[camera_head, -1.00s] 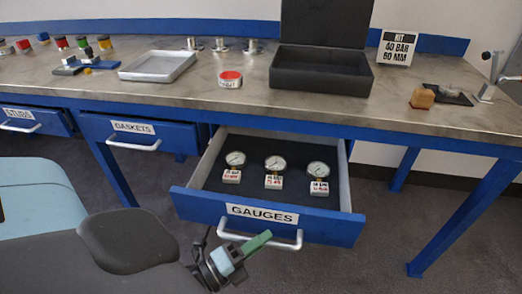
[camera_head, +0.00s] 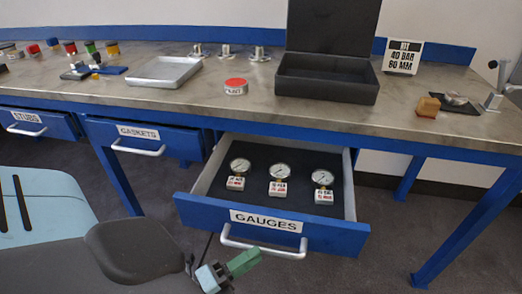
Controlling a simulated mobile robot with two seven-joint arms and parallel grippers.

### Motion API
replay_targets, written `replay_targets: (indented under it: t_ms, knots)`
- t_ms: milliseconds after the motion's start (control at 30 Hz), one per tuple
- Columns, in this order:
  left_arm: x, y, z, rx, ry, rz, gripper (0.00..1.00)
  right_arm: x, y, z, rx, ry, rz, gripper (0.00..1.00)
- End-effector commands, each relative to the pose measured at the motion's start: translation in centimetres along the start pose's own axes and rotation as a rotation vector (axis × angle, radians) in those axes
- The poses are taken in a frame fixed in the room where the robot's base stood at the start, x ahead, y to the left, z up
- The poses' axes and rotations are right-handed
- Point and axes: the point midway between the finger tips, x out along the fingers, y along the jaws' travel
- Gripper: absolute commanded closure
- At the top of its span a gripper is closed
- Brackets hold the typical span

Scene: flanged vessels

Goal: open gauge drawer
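The gauge drawer (camera_head: 190,208), blue with a white "GAUGES" label (camera_head: 265,221), stands pulled well out from under the bench. Its dark-lined inside shows three round dial gauges (camera_head: 240,166), (camera_head: 279,173), (camera_head: 322,179), each on a small white labelled block. The silver bar handle (camera_head: 262,247) runs across its front. My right gripper is not in view.

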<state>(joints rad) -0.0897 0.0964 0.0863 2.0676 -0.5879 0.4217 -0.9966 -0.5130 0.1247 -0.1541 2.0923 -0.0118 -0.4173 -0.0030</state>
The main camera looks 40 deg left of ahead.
Motion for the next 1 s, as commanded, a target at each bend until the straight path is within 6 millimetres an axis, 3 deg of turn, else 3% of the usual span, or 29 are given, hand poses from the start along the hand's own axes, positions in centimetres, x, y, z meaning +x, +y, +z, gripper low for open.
replay_targets:
  t_ms: [100,300,1000]
  knots:
    - [-2.0,0.1,0.0,-0.001,-0.002,0.004,0.64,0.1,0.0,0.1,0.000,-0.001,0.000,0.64]
    - [-3.7,0.0,0.0,0.001,0.000,0.000,0.64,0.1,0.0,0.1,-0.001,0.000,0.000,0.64]
    - [-4.1,0.1,0.0,-0.013,-0.004,0.007,0.64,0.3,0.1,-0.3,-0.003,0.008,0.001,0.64]
